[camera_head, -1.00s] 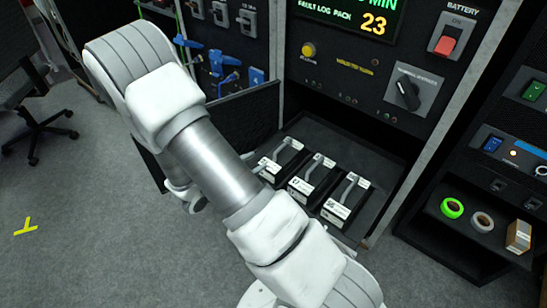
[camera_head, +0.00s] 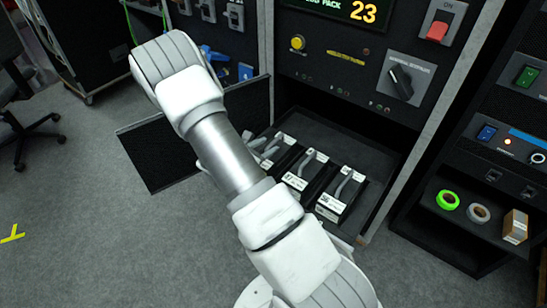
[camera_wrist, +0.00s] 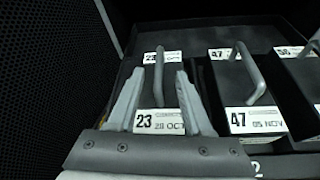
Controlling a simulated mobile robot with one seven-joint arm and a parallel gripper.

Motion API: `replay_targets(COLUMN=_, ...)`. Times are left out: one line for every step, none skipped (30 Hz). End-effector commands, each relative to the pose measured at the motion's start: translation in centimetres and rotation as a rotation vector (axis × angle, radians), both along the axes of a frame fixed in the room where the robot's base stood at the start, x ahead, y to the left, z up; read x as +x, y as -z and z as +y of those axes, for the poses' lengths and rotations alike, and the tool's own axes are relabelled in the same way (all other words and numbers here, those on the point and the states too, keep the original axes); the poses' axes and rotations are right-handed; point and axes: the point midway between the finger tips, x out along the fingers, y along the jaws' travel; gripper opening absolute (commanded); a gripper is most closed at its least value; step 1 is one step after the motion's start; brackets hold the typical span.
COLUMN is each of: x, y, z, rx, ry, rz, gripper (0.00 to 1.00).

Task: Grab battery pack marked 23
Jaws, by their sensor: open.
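The battery pack marked 23 (camera_wrist: 160,122) is the leftmost pack in the open drawer. Its white label reads 23 and 28 OCT, and its grey handle (camera_wrist: 158,68) stands up behind the label. In the wrist view my gripper (camera_wrist: 158,74) is open, with one finger on each side of the handle; I cannot tell how deep they reach or whether they touch it.
A pack marked 47 (camera_wrist: 257,119) stands close on the right, with another pack (camera_head: 340,197) beyond it. A dark mesh panel (camera_head: 155,160) stands to the left. A screen (camera_head: 362,12) above shows 23. A side shelf holds tape rolls (camera_head: 448,200) and a small box (camera_head: 515,226).

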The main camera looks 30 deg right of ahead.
Motion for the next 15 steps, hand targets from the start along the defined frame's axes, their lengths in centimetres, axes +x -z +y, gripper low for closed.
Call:
replay_targets(x=0.2, y=0.4, z=-0.4, rx=0.000, ry=0.002, rz=0.000, gripper=0.50)
replay_targets(x=0.3, y=0.7, z=-0.7, rx=0.000, ry=0.002, rz=0.000, gripper=0.50)
replay_targets(x=0.5, y=1.0, z=-1.1, rx=0.000, ry=0.003, rz=0.000, gripper=0.50)
replay_targets(x=0.8, y=1.3, z=-1.5, rx=-0.001, ry=0.004, rz=-0.001, gripper=0.50)
replay_targets(x=1.0, y=1.6, z=-1.8, rx=-0.001, ry=0.004, rz=-0.002, gripper=0.50)
replay_targets(x=1.2, y=1.9, z=-2.4, rx=-0.001, ry=0.005, rz=-0.001, gripper=0.50)
replay_targets(x=1.4, y=2.0, z=-2.8, rx=-0.001, ry=0.004, rz=-0.001, gripper=0.50)
replay_targets(x=1.6, y=2.1, z=-3.1, rx=-0.001, ry=0.004, rz=-0.001, gripper=0.50)
replay_targets(x=1.7, y=2.2, z=-3.5, rx=-0.001, ry=0.005, rz=-0.001, gripper=0.50)
replay_targets(x=1.8, y=2.3, z=-3.7, rx=0.000, ry=0.004, rz=-0.001, gripper=0.50)
replay_targets(x=1.9, y=2.3, z=-3.8, rx=0.000, ry=0.003, rz=0.000, gripper=0.50)
replay_targets(x=1.9, y=2.2, z=-3.9, rx=-0.001, ry=0.002, rz=0.001, gripper=0.50)
replay_targets(x=2.0, y=2.2, z=-3.8, rx=-0.001, ry=0.001, rz=0.000, gripper=0.50)
replay_targets(x=2.0, y=2.2, z=-3.8, rx=-0.001, ry=0.001, rz=0.000, gripper=0.50)
replay_targets(x=2.0, y=2.2, z=-3.8, rx=-0.001, ry=0.001, rz=0.000, gripper=0.50)
